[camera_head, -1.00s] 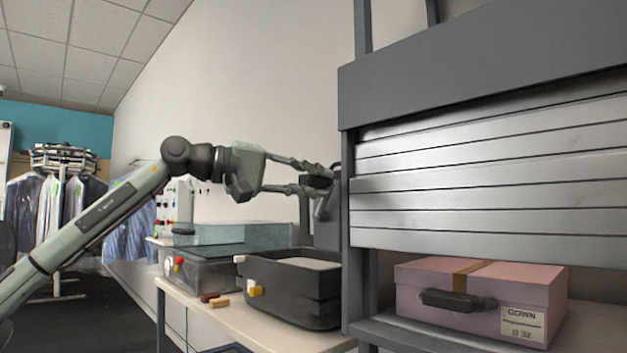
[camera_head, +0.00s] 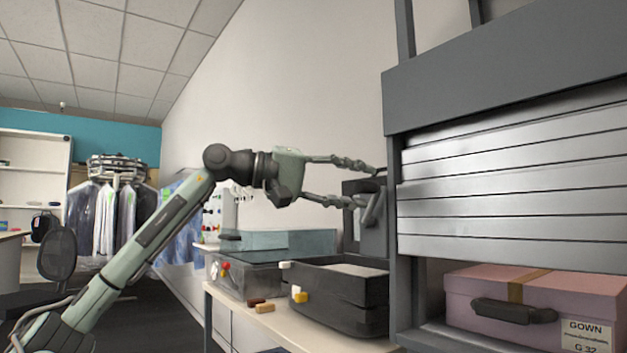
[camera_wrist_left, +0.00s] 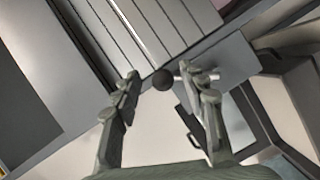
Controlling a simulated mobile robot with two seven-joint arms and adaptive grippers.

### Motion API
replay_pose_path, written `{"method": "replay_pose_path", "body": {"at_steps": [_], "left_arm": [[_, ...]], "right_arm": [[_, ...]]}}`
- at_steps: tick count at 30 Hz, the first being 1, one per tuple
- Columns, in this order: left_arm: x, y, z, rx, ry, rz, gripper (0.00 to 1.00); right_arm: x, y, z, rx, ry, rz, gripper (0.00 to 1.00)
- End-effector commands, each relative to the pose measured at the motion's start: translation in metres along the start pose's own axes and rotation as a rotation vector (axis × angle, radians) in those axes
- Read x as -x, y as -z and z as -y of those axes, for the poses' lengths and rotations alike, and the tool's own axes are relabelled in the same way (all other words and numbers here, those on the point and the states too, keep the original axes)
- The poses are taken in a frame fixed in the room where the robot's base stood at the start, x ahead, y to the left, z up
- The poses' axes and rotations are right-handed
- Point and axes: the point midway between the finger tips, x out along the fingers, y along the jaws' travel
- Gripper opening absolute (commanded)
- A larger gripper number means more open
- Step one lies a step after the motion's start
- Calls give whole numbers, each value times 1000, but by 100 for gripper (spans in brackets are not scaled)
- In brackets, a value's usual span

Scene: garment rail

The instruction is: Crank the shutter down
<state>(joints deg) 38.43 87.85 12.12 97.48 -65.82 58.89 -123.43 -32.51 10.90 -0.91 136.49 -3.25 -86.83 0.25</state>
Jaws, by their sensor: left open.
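The shutter (camera_head: 510,185) is made of grey metal slats and hangs partly lowered in its dark frame, its bottom edge above a pink box. It also shows in the left wrist view (camera_wrist_left: 150,30). A grey crank (camera_head: 371,212) sits on a housing at the frame's left side. In the left wrist view its dark round knob (camera_wrist_left: 163,80) lies between my fingertips, with a gap visible on the left. My left gripper (camera_head: 363,186) is open at the crank, its fingers spread. Contact with the right finger cannot be told. My right gripper is out of view.
The pink box (camera_head: 545,300) with a dark handle stands under the shutter. A black bin (camera_head: 340,312) and a clear-lidded case (camera_head: 245,275) stand on the bench below my arm. Small blocks (camera_head: 264,308) lie at its edge. Hanging garments (camera_head: 110,220) are far left.

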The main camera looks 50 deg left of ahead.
Motion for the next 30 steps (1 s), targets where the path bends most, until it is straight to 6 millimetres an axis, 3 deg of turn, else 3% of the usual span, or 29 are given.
{"method": "replay_pose_path", "body": {"at_steps": [4,15,21,30], "left_arm": [[18,2,1,11,-10,-8,42],[90,2,2,8,-1,-10,42],[105,1,2,8,1,-9,42],[107,1,2,8,1,-9,43]], "right_arm": [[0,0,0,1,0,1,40],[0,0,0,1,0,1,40],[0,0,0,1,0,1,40],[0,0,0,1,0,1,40]]}}
